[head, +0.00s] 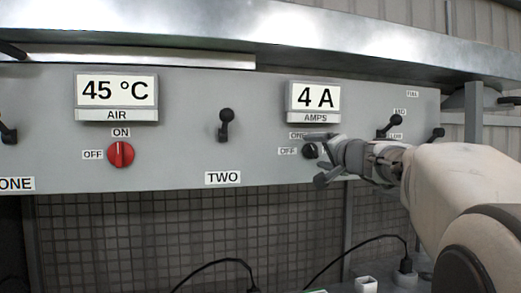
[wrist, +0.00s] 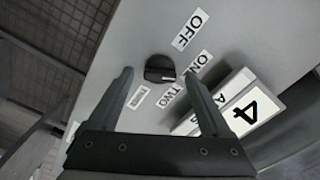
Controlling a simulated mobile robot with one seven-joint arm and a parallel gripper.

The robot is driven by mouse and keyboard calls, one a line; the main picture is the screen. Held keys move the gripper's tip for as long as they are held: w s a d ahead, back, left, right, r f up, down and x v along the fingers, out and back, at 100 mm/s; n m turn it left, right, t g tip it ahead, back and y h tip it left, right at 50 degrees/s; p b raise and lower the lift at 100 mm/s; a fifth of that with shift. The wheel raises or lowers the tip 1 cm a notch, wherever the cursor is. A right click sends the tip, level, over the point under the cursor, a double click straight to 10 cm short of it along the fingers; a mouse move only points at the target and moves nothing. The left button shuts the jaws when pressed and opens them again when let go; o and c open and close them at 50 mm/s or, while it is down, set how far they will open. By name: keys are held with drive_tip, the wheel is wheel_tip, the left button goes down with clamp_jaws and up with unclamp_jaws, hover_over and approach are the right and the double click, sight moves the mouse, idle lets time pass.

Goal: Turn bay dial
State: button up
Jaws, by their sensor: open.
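The small black dial (head: 310,151) sits on the grey panel under the "4 A" AMPS display, with OFF and ON labels beside it. It also shows in the wrist view (wrist: 159,67), with a white mark on its face and OFF, ON and TWO labels around it. My gripper (head: 316,159) is in front of the panel at this dial. In the wrist view my gripper (wrist: 158,73) is open and empty, one finger on each side of the dial in the picture. I cannot tell how far the fingertips are from the panel; no contact shows.
A red dial (head: 121,154) is on the left under the "45 °C" AIR display (head: 116,90). A black lever (head: 225,124) stands out between the displays, and more levers (head: 390,126) are on the right. A metal shelf edge (head: 250,30) overhangs the panel. Cables hang below.

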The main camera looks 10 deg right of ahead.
drive_tip(key=shift+w, duration=0.45)
clamp_jaws()
idle(0.3)
